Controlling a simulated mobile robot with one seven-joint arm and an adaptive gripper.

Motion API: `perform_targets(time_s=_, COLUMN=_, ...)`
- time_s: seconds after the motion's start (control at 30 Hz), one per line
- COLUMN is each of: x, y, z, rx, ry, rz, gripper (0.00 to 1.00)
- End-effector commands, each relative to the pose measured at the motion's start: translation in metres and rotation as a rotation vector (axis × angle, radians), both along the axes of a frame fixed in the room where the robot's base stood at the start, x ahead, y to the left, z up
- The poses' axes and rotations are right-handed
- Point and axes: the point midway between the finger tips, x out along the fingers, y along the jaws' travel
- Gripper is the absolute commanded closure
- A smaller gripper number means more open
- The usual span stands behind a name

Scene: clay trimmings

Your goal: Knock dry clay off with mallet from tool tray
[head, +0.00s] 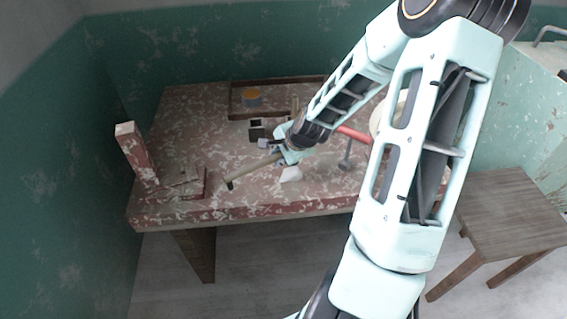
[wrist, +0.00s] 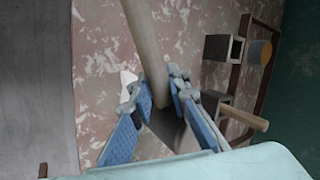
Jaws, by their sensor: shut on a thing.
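My gripper (head: 284,152) is over the middle of the table, shut on a pale wooden handle (head: 252,169). The handle slants down to the left and ends in a dark tip. In the wrist view the handle (wrist: 147,45) runs from the top edge to between the blue finger pads (wrist: 165,88). A flat dark grey piece (wrist: 172,133) shows below it; I cannot tell whether it is the tool's head. The tool tray (head: 232,99) is a brown-rimmed frame at the table's back. A white lump (head: 291,174) lies close in front of my gripper.
The flaking red table (head: 290,203) has a post (head: 136,153) and flat pieces (head: 190,183) at left. Dark open boxes (head: 256,130) and an orange-topped tub (head: 251,98) are near the tray. A red-handled item (head: 353,133) lies right. A wooden stool (head: 512,205) stands beside the table.

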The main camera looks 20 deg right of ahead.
Motion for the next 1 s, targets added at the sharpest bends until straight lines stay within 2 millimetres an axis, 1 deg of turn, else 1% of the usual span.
perform_targets(time_s=0.17, x=0.001, y=0.000, z=-0.002, rx=0.000, ry=-0.002, rz=-0.003, gripper=1.00)
perform_targets(time_s=0.5, x=0.002, y=0.001, z=-0.027, rx=0.003, ry=-0.003, rz=-0.037, gripper=1.00)
perform_targets(time_s=0.6, x=0.003, y=0.001, z=-0.032, rx=0.004, ry=-0.003, rz=-0.047, gripper=1.00)
perform_targets(time_s=0.9, x=0.003, y=0.000, z=-0.031, rx=0.005, ry=-0.004, rz=-0.053, gripper=1.00)
perform_targets(time_s=1.0, x=0.003, y=0.001, z=-0.035, rx=0.005, ry=-0.003, rz=-0.052, gripper=1.00)
